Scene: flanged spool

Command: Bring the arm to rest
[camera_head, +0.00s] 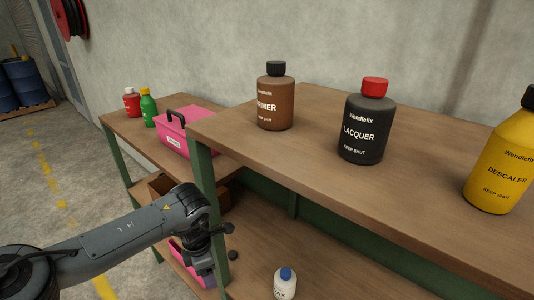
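My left arm (125,240) reaches in from the left, in front of the shelving. Its wrist bends down beside the green front post, and my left gripper (226,242) is at the lower shelf level. Dark parts show at its right side, too small to tell whether the fingers are apart or what they hold. No bottle is seen in it. My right gripper is not in view.
The upper shelf (330,185) holds a brown primer bottle (275,100), a black lacquer bottle (366,125) and a yellow descaler bottle (500,165). A white bottle (285,285) stands below. A pink toolbox (188,130) and red and green bottles (148,107) stand behind left.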

